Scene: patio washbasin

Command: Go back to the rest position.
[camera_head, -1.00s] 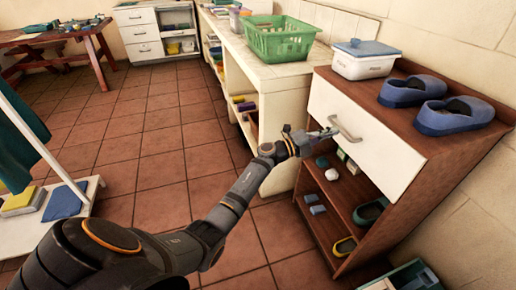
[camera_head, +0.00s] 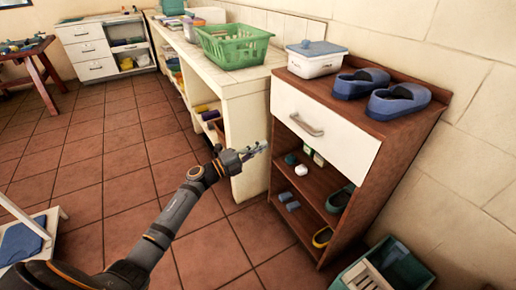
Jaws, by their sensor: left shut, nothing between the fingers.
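My left gripper (camera_head: 256,149) is shut and empty. It is in the air in front of the brown cabinet (camera_head: 378,163), left of its white drawer (camera_head: 322,128) and apart from the drawer handle (camera_head: 306,125). The drawer is shut, its front about flush with the cabinet. My left arm reaches in from the bottom left. My right gripper does not show.
Blue clogs (camera_head: 398,101) and a white lidded box (camera_head: 316,60) stand on the cabinet. A counter (camera_head: 238,88) with a green basket (camera_head: 234,45) adjoins it. A crate (camera_head: 352,275) stands on the floor at bottom right. The tiled floor (camera_head: 110,160) at left is open.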

